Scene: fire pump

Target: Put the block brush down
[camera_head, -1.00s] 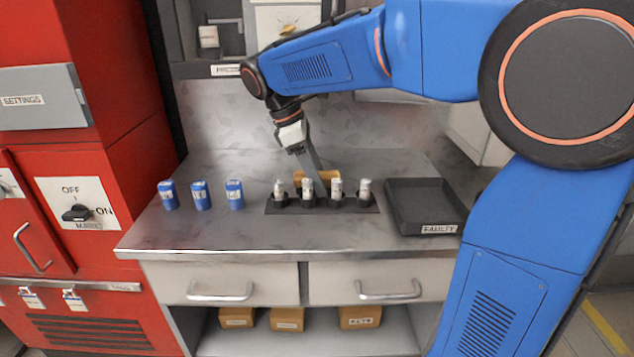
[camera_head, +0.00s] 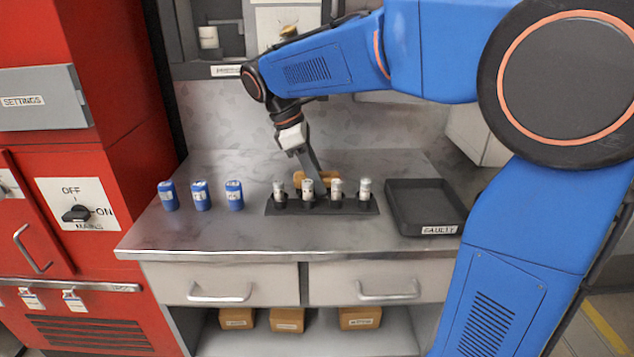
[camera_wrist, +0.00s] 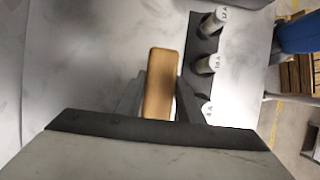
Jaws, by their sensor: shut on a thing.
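The block brush (camera_head: 328,176) is a tan wooden block, partly hidden behind the rack of white cylinders and my gripper's finger in the head view. In the wrist view the brush (camera_wrist: 161,85) lies lengthwise between my two fingers. My gripper (camera_head: 310,168) points down at the back of the grey worktop and is shut on the brush. In the wrist view my gripper (camera_wrist: 160,103) has a dark finger on each side of it. The brush is at or close to the worktop surface. I cannot tell whether it touches.
A black rack (camera_head: 322,206) with several white cylinders stands just in front of the brush. Three blue cylinders (camera_head: 201,195) stand to the left. A black tray (camera_head: 425,207) labelled FAULTY is at right. The worktop (camera_head: 215,236) is clear at front and back left.

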